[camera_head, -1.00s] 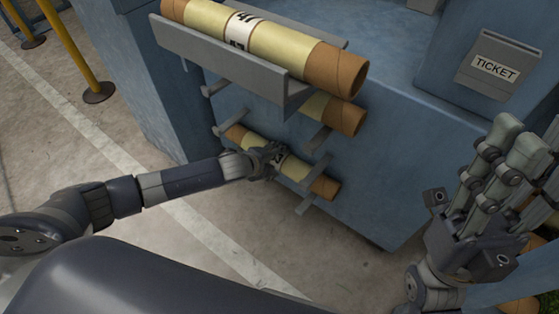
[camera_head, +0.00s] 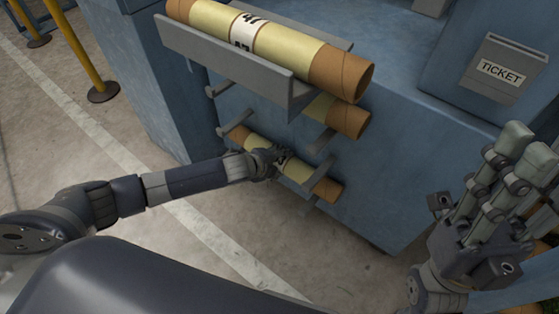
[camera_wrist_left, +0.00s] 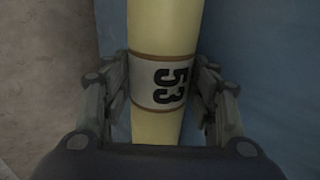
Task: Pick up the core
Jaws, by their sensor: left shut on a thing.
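The core, a yellow-wrapped brown tube (camera_head: 330,188), lies slanted low along the front of the blue cabinet, among grey pegs. My left gripper (camera_head: 279,157) is shut around its middle in the head view. In the left wrist view, the fingers flank the core (camera_wrist_left: 164,124) on both sides at a white label reading 53. The gripper hides part of the core in the head view. My right gripper (camera_head: 527,142) is raised at the right, away from the cores; whether its fingers are spread cannot be told.
Another core (camera_head: 292,48) rests in a grey trough (camera_head: 220,56) above, with a further core (camera_head: 345,117) below it. Grey pegs (camera_head: 236,123) stick out from the blue cabinet (camera_head: 400,160). A ticket box (camera_head: 500,68) stands at right. Yellow posts (camera_head: 75,45) stand at left.

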